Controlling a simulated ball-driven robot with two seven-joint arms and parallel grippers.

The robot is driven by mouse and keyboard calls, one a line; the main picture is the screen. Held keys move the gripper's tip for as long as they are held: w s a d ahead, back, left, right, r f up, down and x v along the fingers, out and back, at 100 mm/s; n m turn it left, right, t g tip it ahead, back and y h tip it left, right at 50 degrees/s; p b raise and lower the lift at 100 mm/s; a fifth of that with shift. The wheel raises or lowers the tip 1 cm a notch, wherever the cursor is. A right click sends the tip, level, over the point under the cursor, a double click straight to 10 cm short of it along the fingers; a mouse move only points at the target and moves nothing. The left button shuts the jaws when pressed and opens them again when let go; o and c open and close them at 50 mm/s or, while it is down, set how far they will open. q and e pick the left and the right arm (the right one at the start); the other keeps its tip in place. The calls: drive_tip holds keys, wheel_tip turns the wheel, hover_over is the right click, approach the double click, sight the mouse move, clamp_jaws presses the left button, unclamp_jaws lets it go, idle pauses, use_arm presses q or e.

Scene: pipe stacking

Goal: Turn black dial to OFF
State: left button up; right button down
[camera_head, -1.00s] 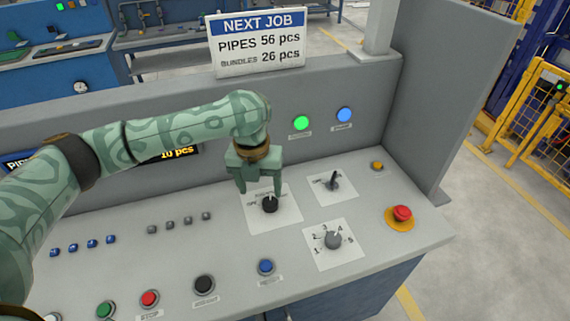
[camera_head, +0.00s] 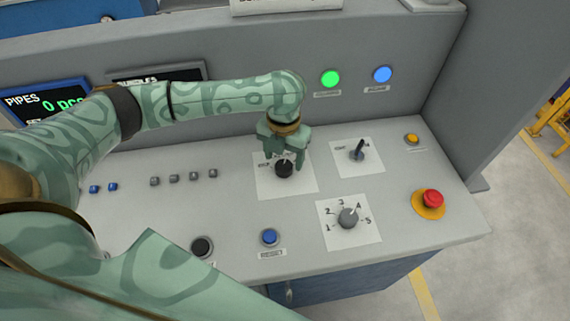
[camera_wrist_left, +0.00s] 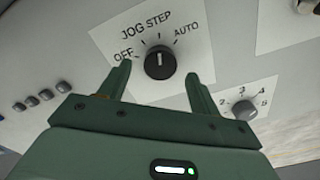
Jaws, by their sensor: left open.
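The black dial (camera_head: 284,169) sits on a white plate on the grey console. In the left wrist view the dial (camera_wrist_left: 160,63) shows a light pointer mark aimed roughly up, between the JOG and STEP side of the scale. OFF is printed to its left and AUTO to its right. My left gripper (camera_head: 285,162) is open at the dial, pointing down. In the left wrist view its fingers (camera_wrist_left: 157,73) stand either side of the dial, apart from it, with visible gaps. My right gripper is not in view.
A grey numbered dial (camera_head: 348,218) is in front and to the right. A lever switch (camera_head: 358,152) stands to the right on its own plate. A red emergency button (camera_head: 432,199) and a blue button (camera_head: 269,237) are on the console. A grey wall rises behind.

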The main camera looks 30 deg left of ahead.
sight(284, 168)
use_arm(q)
drive_tip(key=shift+f, duration=1.3)
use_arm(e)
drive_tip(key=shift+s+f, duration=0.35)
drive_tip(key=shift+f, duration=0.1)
use_arm(q)
drive_tip(key=c, duration=1)
drive_tip(key=shift+r, duration=0.1)
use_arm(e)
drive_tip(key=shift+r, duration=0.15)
